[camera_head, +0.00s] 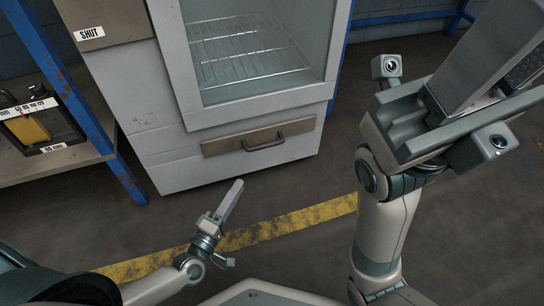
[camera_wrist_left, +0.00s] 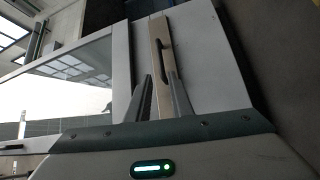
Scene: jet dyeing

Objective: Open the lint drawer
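The lint drawer (camera_head: 222,145) is a brownish front panel low on the grey machine, with a dark bar handle (camera_head: 265,145). It sits flush in the machine and looks closed. My left gripper (camera_head: 236,190) is in front of and below the drawer, apart from the handle. In the left wrist view its two fingers (camera_wrist_left: 160,88) are spread with nothing between them, and the handle (camera_wrist_left: 162,58) shows beyond their tips. My right gripper (camera_head: 500,50) is raised close to the camera at the upper right, partly cut off by the frame, and its opening is unclear.
Above the drawer is a glass door (camera_head: 255,50) with a wire rack behind it. A blue-framed shelf (camera_head: 60,165) stands at the left with a yellow-marked gauge box (camera_head: 38,125). A worn yellow line (camera_head: 290,226) crosses the floor, which is clear before the drawer.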

